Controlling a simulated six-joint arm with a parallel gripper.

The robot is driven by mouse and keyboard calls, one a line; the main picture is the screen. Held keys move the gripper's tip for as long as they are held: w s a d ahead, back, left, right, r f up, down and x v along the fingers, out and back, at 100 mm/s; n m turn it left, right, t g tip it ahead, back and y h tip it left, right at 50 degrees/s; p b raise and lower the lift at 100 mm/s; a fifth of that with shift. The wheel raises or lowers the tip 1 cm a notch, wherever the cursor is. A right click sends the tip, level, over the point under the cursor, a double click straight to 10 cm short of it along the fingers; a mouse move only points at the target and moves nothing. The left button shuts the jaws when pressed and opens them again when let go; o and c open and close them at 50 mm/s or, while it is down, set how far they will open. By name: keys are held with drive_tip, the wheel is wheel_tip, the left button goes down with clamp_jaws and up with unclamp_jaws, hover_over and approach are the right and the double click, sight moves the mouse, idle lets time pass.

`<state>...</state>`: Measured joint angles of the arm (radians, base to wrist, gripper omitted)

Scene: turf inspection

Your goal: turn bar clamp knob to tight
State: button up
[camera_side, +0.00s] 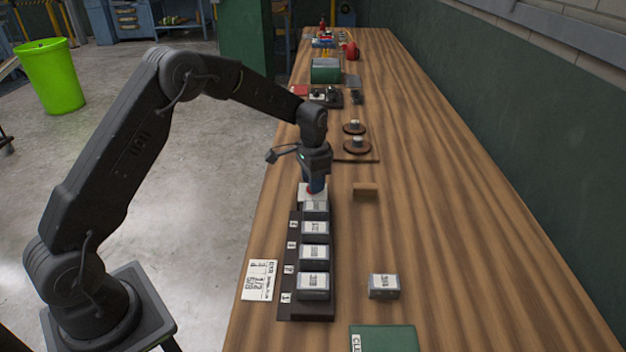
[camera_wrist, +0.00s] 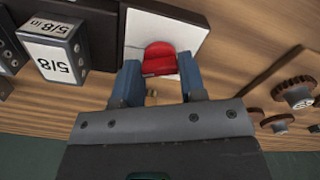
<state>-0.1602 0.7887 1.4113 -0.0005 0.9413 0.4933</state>
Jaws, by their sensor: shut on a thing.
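In the wrist view a red knob (camera_wrist: 159,58) sits in front of a white plate (camera_wrist: 140,28). My gripper (camera_wrist: 159,66) has a blue-grey finger on either side of the knob and is shut on it. In the side view my gripper (camera_side: 316,184) points down at the far end of the dark rack, over the white plate (camera_side: 304,199). Only a small red patch of the knob (camera_side: 310,190) shows there. The knob's pointer or marks, and any clamp bar, cannot be made out.
A dark rack (camera_side: 285,306) with several labelled blocks (camera_side: 314,281) runs toward the camera. A loose block (camera_side: 384,286), a green board (camera_side: 386,340) and a small wooden block (camera_side: 365,190) lie to its right. Round gear-like parts (camera_side: 357,146) stand beyond. The bench's right side is clear.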

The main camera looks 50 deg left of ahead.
drive_tip(key=m, duration=0.4)
drive_tip(key=shift+m, duration=0.4)
idle(0.4)
drive_tip(key=o, duration=0.9)
drive_tip(key=shift+o, duration=0.2)
wheel_tip(320, 180, up, 14)
